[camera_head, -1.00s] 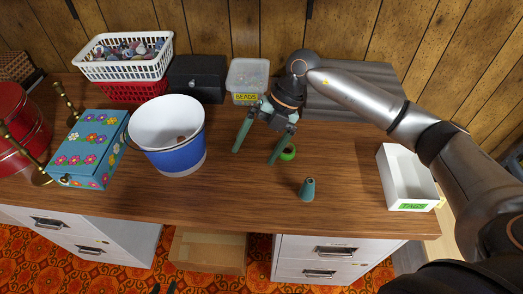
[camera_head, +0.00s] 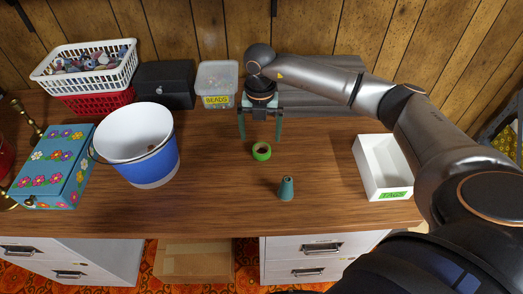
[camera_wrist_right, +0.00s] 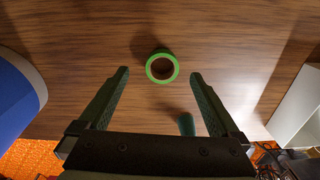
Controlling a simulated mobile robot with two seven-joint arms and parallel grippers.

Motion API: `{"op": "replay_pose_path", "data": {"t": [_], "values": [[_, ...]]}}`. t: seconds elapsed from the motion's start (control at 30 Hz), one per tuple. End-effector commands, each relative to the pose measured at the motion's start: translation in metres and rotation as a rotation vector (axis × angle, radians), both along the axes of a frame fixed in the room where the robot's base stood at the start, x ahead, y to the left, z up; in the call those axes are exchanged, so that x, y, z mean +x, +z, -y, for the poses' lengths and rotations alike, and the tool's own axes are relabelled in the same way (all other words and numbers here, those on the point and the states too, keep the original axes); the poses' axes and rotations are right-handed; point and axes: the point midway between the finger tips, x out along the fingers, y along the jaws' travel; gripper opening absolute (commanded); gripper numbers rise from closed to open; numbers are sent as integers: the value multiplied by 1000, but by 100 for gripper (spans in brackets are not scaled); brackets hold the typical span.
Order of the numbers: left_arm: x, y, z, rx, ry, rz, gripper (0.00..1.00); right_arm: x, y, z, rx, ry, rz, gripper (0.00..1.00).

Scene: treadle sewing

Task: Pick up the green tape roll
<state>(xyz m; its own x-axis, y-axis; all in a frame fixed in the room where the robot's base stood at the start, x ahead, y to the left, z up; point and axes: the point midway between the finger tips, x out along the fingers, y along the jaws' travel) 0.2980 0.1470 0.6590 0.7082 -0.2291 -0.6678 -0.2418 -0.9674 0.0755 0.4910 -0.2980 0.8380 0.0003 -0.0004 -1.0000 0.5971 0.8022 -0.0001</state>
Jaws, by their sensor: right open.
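The green tape roll (camera_head: 261,151) lies flat on the wooden desk (camera_head: 220,200), near its middle. In the right wrist view the roll (camera_wrist_right: 162,54) shows as a green ring ahead of the fingertips, centred between them. My right gripper (camera_head: 261,138) is open and points down, its two green fingers apart. In the head view it is just behind and above the roll, and nothing is between the fingers. In the right wrist view my right gripper (camera_wrist_right: 159,73) is also empty. My left gripper is not in view.
A teal thread cone (camera_head: 286,188) stands in front of the roll. A blue-and-white bucket (camera_head: 150,165) is to the left and a white tags tray (camera_head: 372,172) to the right. The beads box (camera_head: 217,84) and dark box (camera_head: 165,84) stand behind.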

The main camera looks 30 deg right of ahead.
Motion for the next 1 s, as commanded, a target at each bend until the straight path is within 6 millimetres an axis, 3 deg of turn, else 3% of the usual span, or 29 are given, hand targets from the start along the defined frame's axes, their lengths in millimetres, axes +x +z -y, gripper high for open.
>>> {"op": "replay_pose_path", "data": {"t": [0.23,0.57,1.0], "values": [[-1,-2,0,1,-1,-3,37,-8,-37,-1,0,0,-2,98],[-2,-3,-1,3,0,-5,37,-8,-44,-1,1,1,1,98],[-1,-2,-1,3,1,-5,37,-7,-43,-1,1,1,0,49]]}}
